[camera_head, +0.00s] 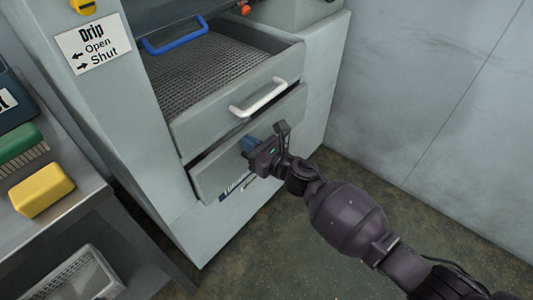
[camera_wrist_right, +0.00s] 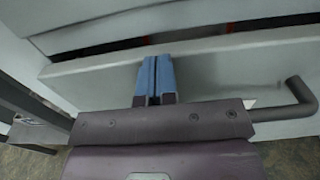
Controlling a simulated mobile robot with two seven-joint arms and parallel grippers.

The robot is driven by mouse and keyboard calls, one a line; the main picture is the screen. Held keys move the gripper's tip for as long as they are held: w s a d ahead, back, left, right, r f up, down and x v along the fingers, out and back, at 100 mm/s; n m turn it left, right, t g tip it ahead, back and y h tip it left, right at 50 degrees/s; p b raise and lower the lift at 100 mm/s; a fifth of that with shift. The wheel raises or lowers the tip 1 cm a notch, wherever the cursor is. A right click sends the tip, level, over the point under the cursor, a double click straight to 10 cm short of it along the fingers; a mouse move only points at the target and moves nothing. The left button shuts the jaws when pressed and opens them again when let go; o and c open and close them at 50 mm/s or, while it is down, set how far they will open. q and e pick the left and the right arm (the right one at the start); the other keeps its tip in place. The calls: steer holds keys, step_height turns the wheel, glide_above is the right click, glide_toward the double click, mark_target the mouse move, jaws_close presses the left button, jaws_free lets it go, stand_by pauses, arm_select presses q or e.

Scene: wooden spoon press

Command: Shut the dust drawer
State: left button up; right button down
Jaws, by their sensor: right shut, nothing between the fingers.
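The dust drawer (camera_head: 213,174) is the lower grey drawer of the machine, with a partly hidden label on its front. It stands slightly open, with a dark gap along its top. In the right wrist view its front (camera_wrist_right: 225,80) crosses the picture, with the dark gap behind its top edge. My right gripper (camera_head: 248,144) is shut and empty at the drawer front, its blue fingertips (camera_wrist_right: 154,60) at the top edge. I cannot tell whether they touch it. The gripper hides part of the drawer front and label. My left gripper is not in view.
Above, a mesh-bottomed drawer (camera_head: 284,75) with a white handle (camera_head: 258,97) stands pulled out. A bench at left holds a yellow block (camera_head: 41,190) and a green brush (camera_head: 18,143). The floor (camera_head: 270,262) before the machine is clear; a wall is at right.

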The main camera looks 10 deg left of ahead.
steer(key=x, duration=0.2)
steer(key=shift+w+a+f, duration=0.1)
steer(key=shift+w+a, duration=0.1)
steer(key=shift+a, duration=0.1)
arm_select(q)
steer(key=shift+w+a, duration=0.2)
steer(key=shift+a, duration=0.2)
arm_select(e)
steer(key=shift+w+r, duration=0.15)
steer(key=shift+r, duration=0.15)
steer(key=shift+a+r, duration=0.1)
steer(key=shift+r, duration=0.05)
steer(key=shift+d, duration=0.25)
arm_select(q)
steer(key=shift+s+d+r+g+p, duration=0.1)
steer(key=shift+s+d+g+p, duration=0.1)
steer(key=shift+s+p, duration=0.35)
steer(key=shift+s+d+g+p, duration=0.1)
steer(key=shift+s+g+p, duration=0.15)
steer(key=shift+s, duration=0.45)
arm_select(e)
steer(key=v, duration=1.4)
steer(key=shift+f, duration=0.35)
